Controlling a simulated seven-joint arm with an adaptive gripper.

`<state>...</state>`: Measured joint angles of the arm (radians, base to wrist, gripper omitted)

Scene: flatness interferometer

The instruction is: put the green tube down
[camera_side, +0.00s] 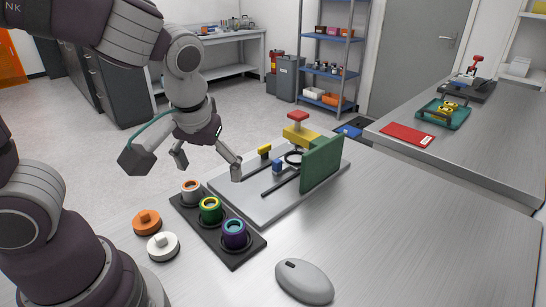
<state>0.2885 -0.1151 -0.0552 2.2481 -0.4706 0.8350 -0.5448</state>
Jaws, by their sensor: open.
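The green tube (210,210) has a yellow rim and stands upright in the middle place of a dark rack (250,251). A tube with an orange rim (191,191) stands on its far-left side, and a purple tube with a light blue rim (234,235) on its near-right side. My gripper (209,173) is open, its two fingers spread wide and pointing down. It is above and behind the rack and holds nothing visible. It appears clear of the green tube, though the exact gap cannot be told.
The interferometer plate (225,184) carries a green panel (321,164), small yellow and blue blocks and a red-topped clamp (298,117). An orange cap (146,222) and a white cap (163,246) lie left of the rack. A grey mouse-shaped object (304,282) lies in front. The table's right side is clear.

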